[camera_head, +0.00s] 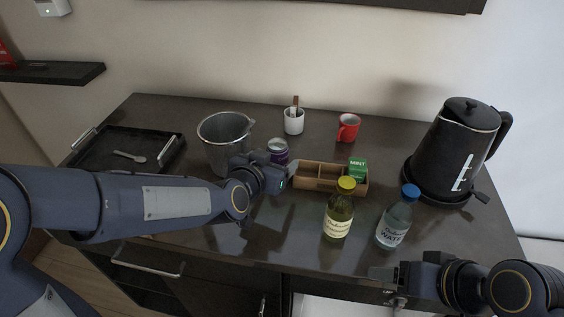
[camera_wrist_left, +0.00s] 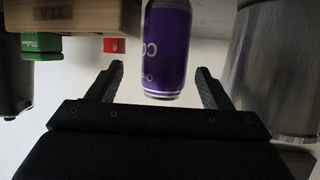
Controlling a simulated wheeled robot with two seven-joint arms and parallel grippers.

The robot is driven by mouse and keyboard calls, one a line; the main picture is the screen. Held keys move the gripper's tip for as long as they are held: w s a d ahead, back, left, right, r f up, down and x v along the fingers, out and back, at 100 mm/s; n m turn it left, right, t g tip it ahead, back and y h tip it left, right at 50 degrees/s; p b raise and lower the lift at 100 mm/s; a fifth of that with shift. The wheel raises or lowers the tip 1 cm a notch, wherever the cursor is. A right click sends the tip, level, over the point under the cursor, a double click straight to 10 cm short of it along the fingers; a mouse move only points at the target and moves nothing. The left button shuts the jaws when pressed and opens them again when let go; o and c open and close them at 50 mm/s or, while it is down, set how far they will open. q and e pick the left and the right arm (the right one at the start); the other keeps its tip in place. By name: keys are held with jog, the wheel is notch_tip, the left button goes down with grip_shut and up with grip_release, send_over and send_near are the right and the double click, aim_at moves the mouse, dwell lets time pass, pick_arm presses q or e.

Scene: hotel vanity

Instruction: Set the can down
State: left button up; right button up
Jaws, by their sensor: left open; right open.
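The can (camera_head: 278,146) is purple with a silver top and stands upright on the dark counter, between the metal bucket and the wooden box. My left gripper (camera_head: 284,167) is open in front of it, hiding its lower part. In the left wrist view, which looks upside down, the purple can (camera_wrist_left: 167,50) shows between the two spread fingers, with a gap visible on both sides. My right gripper (camera_head: 385,273) is open and empty at the counter's front edge, right of centre, away from the can.
The metal bucket (camera_head: 225,130) is left of the can. A wooden box (camera_head: 318,177) with a green mint packet (camera_head: 357,168) is to its right. A yellow-capped bottle (camera_head: 339,212), a water bottle (camera_head: 394,222) and a black kettle (camera_head: 462,145) stand further right.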

aim_at(281, 144)
pick_arm(q)
jog(key=x, duration=0.6)
jog(key=shift+a+f, duration=0.1)
jog(key=shift+a, duration=0.2)
jog(key=c, duration=1.2)
jog(key=shift+r, duration=0.45)
notch_tip(281, 144, up, 2)
jog(key=shift+r, duration=0.15)
jog(key=s+r+p, duration=0.1)
jog(key=r, duration=0.1)
jog(key=s+a+r+p, duration=0.1)
jog(key=r, duration=0.1)
jog(key=s+r+p, duration=0.1)
jog(key=s, duration=0.1)
jog(key=shift+a+r, duration=0.2)
jog(key=shift+r, duration=0.2)
jog(key=shift+p+v, duration=2.85)
jog(key=shift+v, duration=2.45)
